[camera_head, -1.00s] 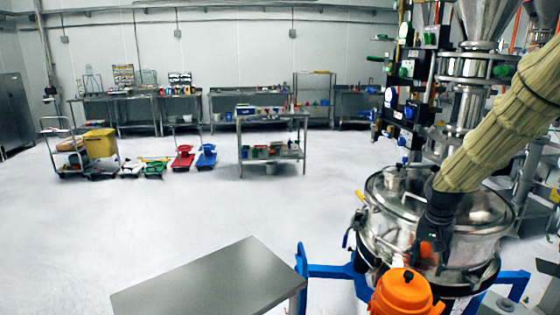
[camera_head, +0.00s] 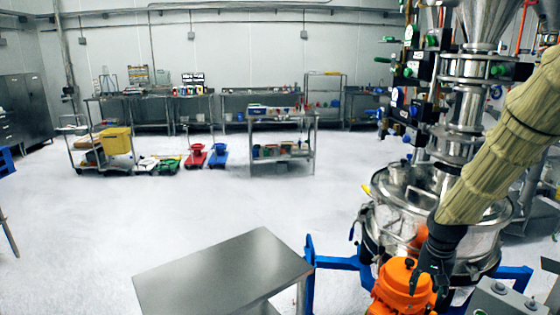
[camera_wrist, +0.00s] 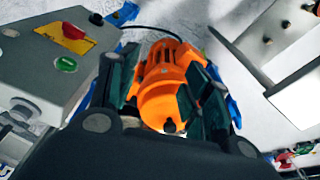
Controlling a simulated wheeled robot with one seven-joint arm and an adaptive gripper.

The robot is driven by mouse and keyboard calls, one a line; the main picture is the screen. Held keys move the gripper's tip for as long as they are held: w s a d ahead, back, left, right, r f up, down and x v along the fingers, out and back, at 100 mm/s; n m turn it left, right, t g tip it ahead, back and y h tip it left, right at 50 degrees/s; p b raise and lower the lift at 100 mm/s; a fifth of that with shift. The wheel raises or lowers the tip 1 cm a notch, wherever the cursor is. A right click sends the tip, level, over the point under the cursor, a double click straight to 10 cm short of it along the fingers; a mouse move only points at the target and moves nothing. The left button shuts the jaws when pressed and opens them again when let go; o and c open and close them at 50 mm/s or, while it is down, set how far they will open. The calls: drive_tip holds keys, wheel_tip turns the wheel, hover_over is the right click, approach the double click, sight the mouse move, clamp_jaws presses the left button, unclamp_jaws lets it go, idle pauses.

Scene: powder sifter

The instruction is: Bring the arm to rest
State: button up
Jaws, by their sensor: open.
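My arm, in a beige padded sleeve (camera_head: 510,135), comes in from the upper right of the head view. My gripper (camera_head: 428,286) is at its lower end, pointing down in front of the steel sifter (camera_head: 385,232) and overlapping the right side of the orange motor (camera_head: 398,284). In the wrist view, the dark green fingers of my gripper (camera_wrist: 160,88) are spread apart. The orange motor (camera_wrist: 168,75) shows between and beyond them. I cannot tell whether they touch it. The gripper holds nothing that I can see.
A grey control box (camera_wrist: 50,65) with a red switch and a green button is close on the left in the wrist view. A steel table (camera_head: 225,272) and a blue frame (camera_head: 335,262) stand left of the motor. The white floor (camera_head: 200,205) behind is mostly clear.

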drive_tip(key=s+a+f+n, duration=0.1)
drive_tip(key=s+a+f, duration=0.35)
drive_tip(key=f, duration=0.35)
drive_tip(key=s+a+f+n+y, duration=0.1)
drive_tip(key=s+a+f+n, duration=0.15)
drive_tip(key=s+f, duration=0.5)
drive_tip(key=s+a+f, duration=0.4)
drive_tip(key=f, duration=0.5)
drive_tip(key=s+a+f+n, duration=0.1)
drive_tip(key=s+a+f, duration=0.1)
drive_tip(key=s, duration=0.5)
drive_tip(key=s+a+f+n, duration=0.1)
drive_tip(key=s+f, duration=0.3)
drive_tip(key=s, duration=0.2)
drive_tip(key=s+a+f+n+g, duration=0.1)
drive_tip(key=s+a+f, duration=0.1)
drive_tip(key=s, duration=0.5)
drive_tip(key=shift+s+a+f+b, duration=0.3)
drive_tip(key=shift+a+f+b, duration=0.1)
drive_tip(key=shift+f, duration=0.5)
